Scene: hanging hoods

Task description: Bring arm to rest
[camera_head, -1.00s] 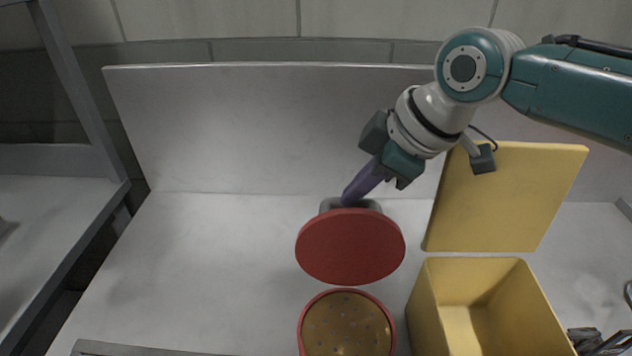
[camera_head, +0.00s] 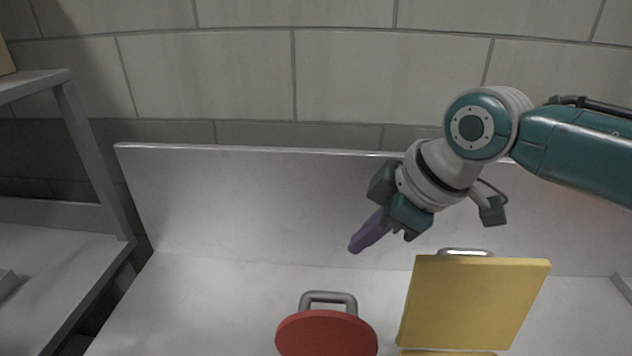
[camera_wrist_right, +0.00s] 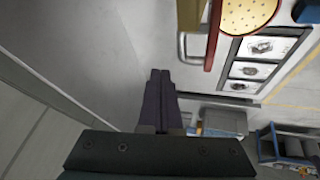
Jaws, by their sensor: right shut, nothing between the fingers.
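My right gripper (camera_head: 358,247) comes in from the right in the head view. Its purple fingers point down and to the left, shut and empty, in the air above the counter. It sits above and behind the red round lid (camera_head: 326,335), clear of the lid's grey handle (camera_head: 329,298). In the right wrist view my gripper's fingers (camera_wrist_right: 160,75) are together with nothing between them. My left gripper does not show.
A yellow square lid (camera_head: 474,303) stands open to the right of the red lid. A metal back panel (camera_head: 270,200) rises behind the counter (camera_head: 215,300), whose left part is clear. A grey shelf frame (camera_head: 90,165) stands at the left. A patterned round surface (camera_wrist_right: 247,14) shows in the wrist view.

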